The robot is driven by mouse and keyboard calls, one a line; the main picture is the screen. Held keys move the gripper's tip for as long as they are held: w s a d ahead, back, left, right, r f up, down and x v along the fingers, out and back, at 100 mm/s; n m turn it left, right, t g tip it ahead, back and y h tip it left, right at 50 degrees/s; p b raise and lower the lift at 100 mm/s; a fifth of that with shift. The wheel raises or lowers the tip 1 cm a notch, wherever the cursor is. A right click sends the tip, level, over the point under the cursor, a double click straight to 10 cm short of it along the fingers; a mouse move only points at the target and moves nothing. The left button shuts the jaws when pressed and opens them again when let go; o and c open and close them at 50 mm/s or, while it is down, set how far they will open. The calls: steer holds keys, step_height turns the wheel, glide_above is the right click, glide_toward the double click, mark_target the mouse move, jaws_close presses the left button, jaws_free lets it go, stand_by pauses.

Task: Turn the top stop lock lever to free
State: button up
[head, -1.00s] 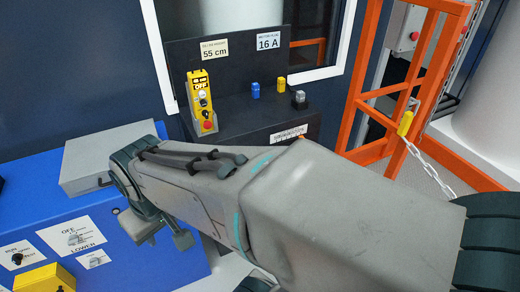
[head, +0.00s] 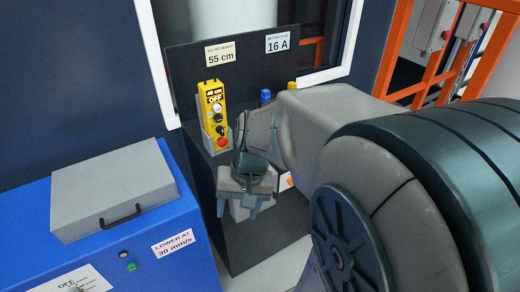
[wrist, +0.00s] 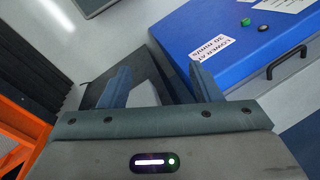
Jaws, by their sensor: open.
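I cannot make out a top stop lock lever in either view; my arm hides part of the right side in the head view. My gripper (head: 239,206) is open and empty, fingers pointing down, in front of the dark stand (head: 270,225) and below the yellow pendant. In the wrist view my gripper (wrist: 160,85) has its two fingers apart, with the blue cabinet beyond to the right.
The yellow pendant (head: 214,115) hangs on the stand. The blue cabinet (head: 160,245) carries a grey lidded box (head: 115,185), a green button (head: 131,267) and labels. An orange frame (head: 393,45) with grey boxes (head: 433,25) stands at right.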

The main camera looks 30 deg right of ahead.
steer(key=w+d+f+m+t+y+b, duration=0.35)
steer(key=w+d+f+m, duration=0.3)
steer(key=f, duration=0.25)
steer(key=w+d+f+m+t+y+b, duration=0.2)
steer(key=w+d+f+m+y+b, duration=0.3)
steer(key=f+m, duration=0.35)
steer(key=s+d+f+m+t+h+b, duration=0.1)
steer(key=d+f+m+t+h+b, duration=0.1)
steer(key=d+f+m+t+h, duration=0.75)
steer(key=s+d+f+m+t+b, duration=0.15)
steer(key=d+f+m, duration=0.55)
steer(key=d, duration=0.8)
steer(key=w+a+b, duration=0.1)
steer(key=w, duration=1.3)
steer(key=shift+a+t, duration=0.15)
steer(key=shift+t, duration=0.3)
steer(key=shift+f+n, duration=0.1)
steer(key=shift+n, duration=0.15)
steer(key=c, duration=1)
